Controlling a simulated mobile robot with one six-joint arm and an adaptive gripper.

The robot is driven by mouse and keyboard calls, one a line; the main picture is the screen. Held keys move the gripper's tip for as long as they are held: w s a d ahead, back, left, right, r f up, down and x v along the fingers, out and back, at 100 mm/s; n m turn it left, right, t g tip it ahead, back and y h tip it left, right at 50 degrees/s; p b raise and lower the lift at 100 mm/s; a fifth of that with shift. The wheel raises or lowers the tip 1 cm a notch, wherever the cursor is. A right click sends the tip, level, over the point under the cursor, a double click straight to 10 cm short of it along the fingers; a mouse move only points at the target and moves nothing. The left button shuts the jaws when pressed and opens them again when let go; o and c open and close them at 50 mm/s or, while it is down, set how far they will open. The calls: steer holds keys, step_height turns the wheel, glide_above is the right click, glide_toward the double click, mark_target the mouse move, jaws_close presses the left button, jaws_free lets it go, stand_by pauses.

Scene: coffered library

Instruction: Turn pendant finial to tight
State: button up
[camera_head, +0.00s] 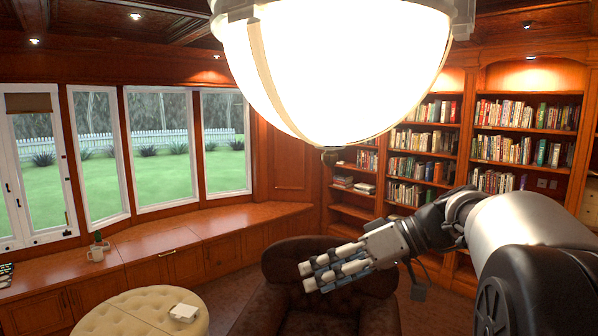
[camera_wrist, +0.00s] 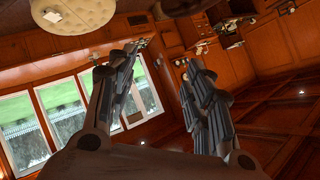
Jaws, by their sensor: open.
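The pendant lamp (camera_head: 335,65) is a large glowing white bowl with a metal band, hanging at the top middle of the head view. Its finial (camera_head: 331,155) is a small dark knob at the bottom of the bowl. My gripper (camera_head: 305,277) is below the lamp and a little left of the finial in the picture, with its fingers pointing left. In the wrist view my gripper (camera_wrist: 155,65) has its two fingers apart with nothing between them. The lamp and finial do not show in the wrist view.
A brown leather armchair (camera_head: 330,290) stands below my gripper. A round tufted ottoman (camera_head: 140,312) with a small white box is at the lower left. A wooden window bench (camera_head: 190,238) runs along the windows. Bookshelves (camera_head: 520,130) fill the right wall. The air left of my gripper is clear.

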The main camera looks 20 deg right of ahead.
steer(key=w+d+r+n+t+y+p, duration=0.1)
steer(key=d+r+n+t+p, duration=0.2)
steer(key=d+r, duration=0.8)
steer(key=n+t+y+p, duration=0.2)
steer(key=t+p, duration=0.1)
steer(key=p, duration=0.1)
glide_toward(337, 159)
steer(key=p+x, duration=0.3)
steer(key=x, duration=0.8)
steer(key=shift+w, duration=0.35)
steer(key=c, duration=1.1)
